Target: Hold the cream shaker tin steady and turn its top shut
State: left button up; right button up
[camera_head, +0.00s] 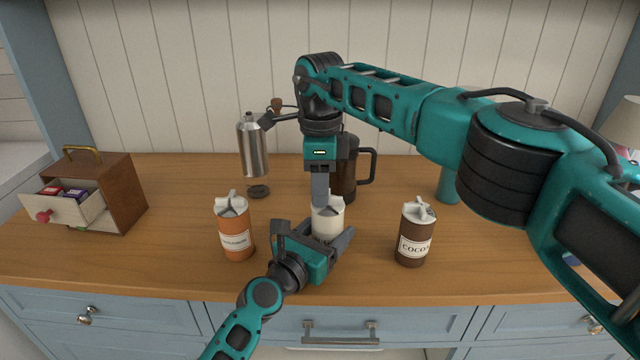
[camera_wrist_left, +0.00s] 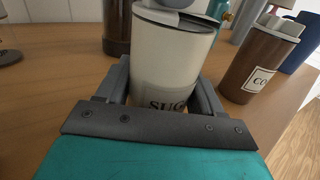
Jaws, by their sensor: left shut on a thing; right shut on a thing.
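The cream shaker tin (camera_head: 327,222) stands upright on the wooden counter, between an orange tin and a brown tin. My left gripper (camera_head: 318,248) is shut on the tin's body from the front, low down, one finger on each side. My right gripper (camera_head: 320,188) comes straight down from above and is shut on the tin's top. Its fingers hide much of the top in the head view, so how far the top is turned cannot be told.
An orange tin (camera_head: 235,232) stands to the left and a brown cocoa tin (camera_head: 415,238) to the right. Behind are a steel grinder (camera_head: 253,150) and a dark press (camera_head: 346,172) with a handle. A wooden box (camera_head: 118,190) with an open drawer stands at the far left.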

jog(key=o, duration=1.1)
jog(key=shift+c, duration=0.2)
jog(key=shift+r, duration=0.15)
notch_tip(320, 180, up, 7)
jog(key=shift+r, duration=0.15)
pick_arm(q)
jog(key=o, duration=1.2)
